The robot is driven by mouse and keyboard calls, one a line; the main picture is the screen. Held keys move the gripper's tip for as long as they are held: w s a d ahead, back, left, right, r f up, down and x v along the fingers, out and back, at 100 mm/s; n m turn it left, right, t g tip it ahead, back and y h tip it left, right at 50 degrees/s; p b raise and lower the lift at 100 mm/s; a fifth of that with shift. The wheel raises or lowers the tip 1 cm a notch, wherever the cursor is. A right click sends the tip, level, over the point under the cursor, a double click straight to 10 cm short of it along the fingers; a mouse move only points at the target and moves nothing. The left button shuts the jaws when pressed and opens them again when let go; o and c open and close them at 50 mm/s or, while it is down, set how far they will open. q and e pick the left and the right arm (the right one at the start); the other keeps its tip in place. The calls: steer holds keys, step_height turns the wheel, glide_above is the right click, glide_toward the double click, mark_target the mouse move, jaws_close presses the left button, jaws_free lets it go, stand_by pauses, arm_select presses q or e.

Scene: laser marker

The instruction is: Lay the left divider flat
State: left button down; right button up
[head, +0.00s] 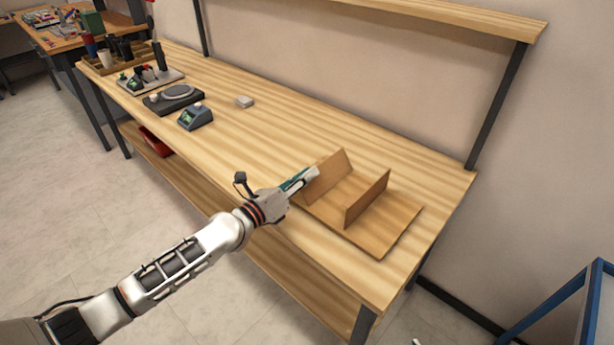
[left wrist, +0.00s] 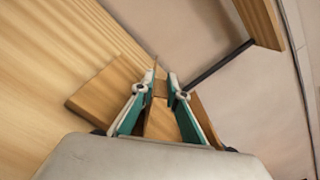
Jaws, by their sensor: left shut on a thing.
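The left divider (head: 328,174) is a thin brown wooden panel on a flat wooden board (head: 384,242) at the right end of the workbench. It leans over to the left, neither upright nor flat. The right divider (head: 367,198) stands upright on the same board. My left gripper (head: 313,174) is at the left divider, its green fingers shut on it near the left side. The fingers also show in the left wrist view (left wrist: 161,80), with brown panels around and below them. A small white and green tip at the head view's bottom edge looks like my right gripper (head: 415,342).
The workbench (head: 300,130) is clear behind the board. A small grey block (head: 244,102), a dark blue-grey device (head: 195,117) and a black unit with a round plate (head: 174,98) stand further left. A shelf (head: 420,18) runs above. A blue frame (head: 565,305) stands at lower right.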

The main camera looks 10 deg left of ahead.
arm_select(q)
steer(key=shift+d, duration=0.1)
steer(key=c, duration=2)
jaws_free()
steer(key=shift+c, duration=0.2)
steer(key=shift+s, duration=0.1)
steer(key=shift+s+a, duration=0.25)
steer(key=shift+a, duration=0.05)
steer(key=v, duration=1.1)
steer(key=shift+s, duration=0.1)
